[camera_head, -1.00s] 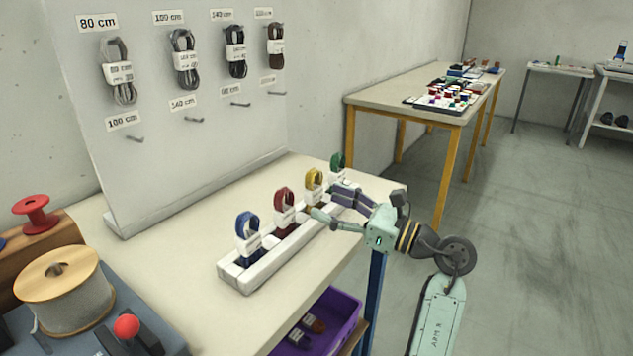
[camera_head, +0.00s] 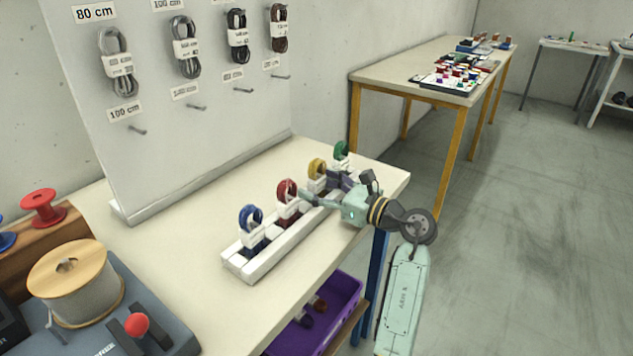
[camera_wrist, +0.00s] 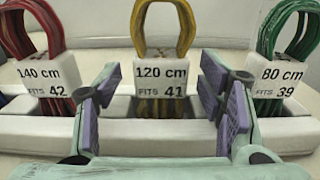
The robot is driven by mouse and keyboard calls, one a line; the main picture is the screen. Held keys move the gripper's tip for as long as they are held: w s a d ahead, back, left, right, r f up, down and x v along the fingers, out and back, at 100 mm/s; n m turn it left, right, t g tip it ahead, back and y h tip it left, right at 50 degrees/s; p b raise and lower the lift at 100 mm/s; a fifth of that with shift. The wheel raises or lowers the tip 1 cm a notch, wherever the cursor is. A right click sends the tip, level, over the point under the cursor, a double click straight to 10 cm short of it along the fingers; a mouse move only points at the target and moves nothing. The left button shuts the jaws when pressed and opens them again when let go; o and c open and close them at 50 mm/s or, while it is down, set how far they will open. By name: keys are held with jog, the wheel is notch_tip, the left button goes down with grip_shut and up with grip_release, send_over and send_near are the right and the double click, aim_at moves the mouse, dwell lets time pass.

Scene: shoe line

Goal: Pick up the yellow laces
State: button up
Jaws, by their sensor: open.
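The yellow laces (camera_head: 317,168) stand upright in a white slotted rack (camera_head: 262,262) on the bench, between the red laces (camera_head: 287,192) and the green laces (camera_head: 341,150). In the wrist view the yellow laces (camera_wrist: 165,28) carry a white band reading "120 cm, fits 41". My gripper (camera_wrist: 160,95) is open, with one finger on each side of the yellow laces' band and a gap on both sides. In the head view my gripper (camera_head: 322,190) is at the rack and partly hides the lower part of the yellow laces.
Red laces (camera_wrist: 42,30) and green laces (camera_wrist: 288,35) stand close on either side of the fingers. Blue laces (camera_head: 250,220) sit at the rack's near end. A pegboard (camera_head: 160,150) with hanging laces rises behind. A purple bin (camera_head: 325,315) is below the bench top.

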jog(key=shift+w+a, duration=0.25)
jog(key=shift+a, duration=0.05)
jog(key=shift+f, duration=0.1)
jog(key=c, duration=1.1)
